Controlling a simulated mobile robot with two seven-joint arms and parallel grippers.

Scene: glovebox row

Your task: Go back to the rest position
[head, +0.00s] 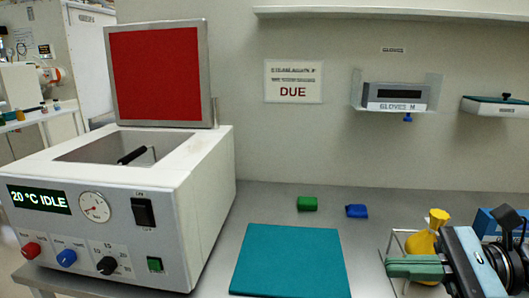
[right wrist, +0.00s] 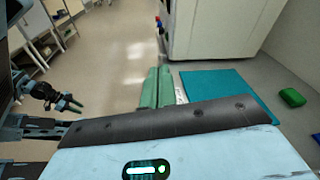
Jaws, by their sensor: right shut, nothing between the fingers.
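My right gripper (head: 414,267) is at the lower right of the head view, in front of a wire rack. Its green fingers are together with nothing between them. In the right wrist view the same closed fingers (right wrist: 157,88) point away from the camera, beside the teal mat (right wrist: 232,88). My left gripper (right wrist: 68,104) shows small at the left edge of the right wrist view, over the floor. Its two green fingertips look apart and empty. It is not in the head view.
A white heated unit (head: 115,215) stands at left, its red-faced lid (head: 157,75) raised. The teal mat (head: 290,262) lies bare on the bench. A green block (head: 307,203) and blue block (head: 357,211) lie behind it. A yellow object (head: 425,238) stands in the wire rack (head: 396,241).

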